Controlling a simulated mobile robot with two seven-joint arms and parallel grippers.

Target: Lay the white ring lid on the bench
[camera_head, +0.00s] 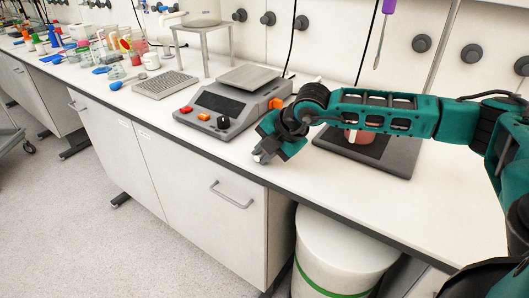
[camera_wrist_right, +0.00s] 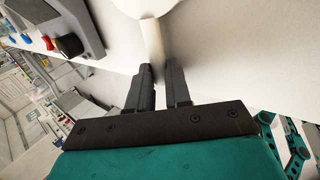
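My right gripper (camera_head: 262,156) is low over the front part of the bench (camera_head: 300,180), just in front of the balance. In the right wrist view its two dark fingers (camera_wrist_right: 160,75) stand close together with a narrow gap. A white stem (camera_wrist_right: 153,42) comes out from between the fingertips and leads to a white rounded piece (camera_wrist_right: 146,6), cut off at the top of the picture. I take this to be the white ring lid, held by its stem. Whether it touches the bench is unclear. In the head view the gripper and arm hide most of it. My left gripper is not in view.
A balance (camera_head: 225,112) with coloured buttons stands just behind my right gripper. A reddish cup (camera_head: 360,136) stands on a dark plate (camera_head: 395,160) under my right arm. A white bin (camera_head: 345,245) stands below the bench edge. Bare bench lies left of the gripper.

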